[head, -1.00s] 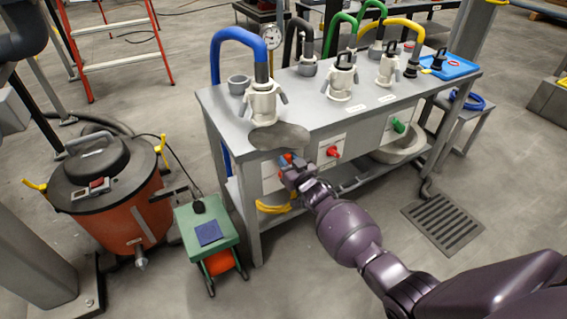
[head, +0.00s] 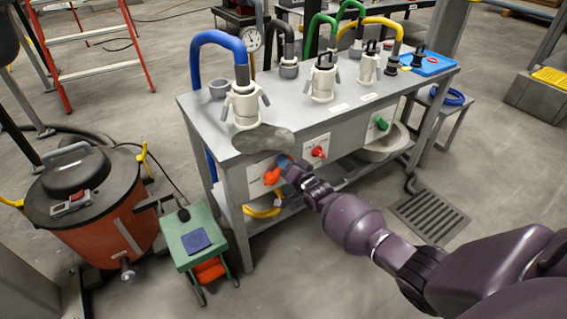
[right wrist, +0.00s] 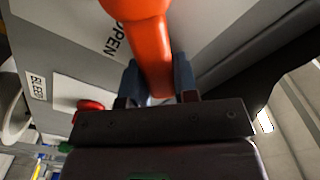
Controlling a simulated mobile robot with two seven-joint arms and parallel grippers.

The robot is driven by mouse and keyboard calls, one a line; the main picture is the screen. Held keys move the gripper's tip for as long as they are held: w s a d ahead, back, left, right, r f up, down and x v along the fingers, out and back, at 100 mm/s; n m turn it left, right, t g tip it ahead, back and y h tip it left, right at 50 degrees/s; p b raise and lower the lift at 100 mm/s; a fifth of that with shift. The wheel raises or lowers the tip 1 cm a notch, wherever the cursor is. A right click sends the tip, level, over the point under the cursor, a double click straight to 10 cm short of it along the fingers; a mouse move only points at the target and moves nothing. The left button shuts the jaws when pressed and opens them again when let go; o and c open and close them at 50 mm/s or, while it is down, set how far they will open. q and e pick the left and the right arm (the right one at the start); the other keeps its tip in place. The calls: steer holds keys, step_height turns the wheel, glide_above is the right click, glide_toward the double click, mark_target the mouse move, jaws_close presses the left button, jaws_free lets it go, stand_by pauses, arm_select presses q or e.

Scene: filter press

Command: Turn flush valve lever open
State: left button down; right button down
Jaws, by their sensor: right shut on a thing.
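The orange flush valve lever (head: 270,176) is on the left front panel of the grey bench. My right gripper (head: 284,163) is at the lever's upper right end. In the right wrist view, the orange lever (right wrist: 155,60) runs down from its round hub between the blue fingers of my right gripper (right wrist: 158,85), which is shut on it. An OPEN label (right wrist: 117,40) shows on the panel left of the lever. My left gripper is not in view.
A red knob (head: 318,152) and a green knob (head: 382,123) sit on panels further right. Hoses with white couplings (head: 245,104) stand on the bench top. A green stool (head: 190,222) and an orange drum (head: 105,240) stand left. A floor grate (head: 428,215) lies right.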

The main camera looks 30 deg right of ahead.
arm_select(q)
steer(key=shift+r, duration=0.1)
arm_select(e)
steer(key=shift+d+f, duration=0.1)
steer(key=shift+f, duration=0.05)
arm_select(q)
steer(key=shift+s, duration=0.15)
arm_select(e)
steer(key=c, duration=0.9)
jaws_free()
steer(key=shift+s, duration=0.1)
steer(key=shift+s, duration=0.15)
arm_select(q)
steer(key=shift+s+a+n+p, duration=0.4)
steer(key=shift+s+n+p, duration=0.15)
steer(key=shift+p, duration=0.9)
arm_select(e)
steer(key=shift+s+d, duration=0.15)
steer(key=shift+s, duration=5)
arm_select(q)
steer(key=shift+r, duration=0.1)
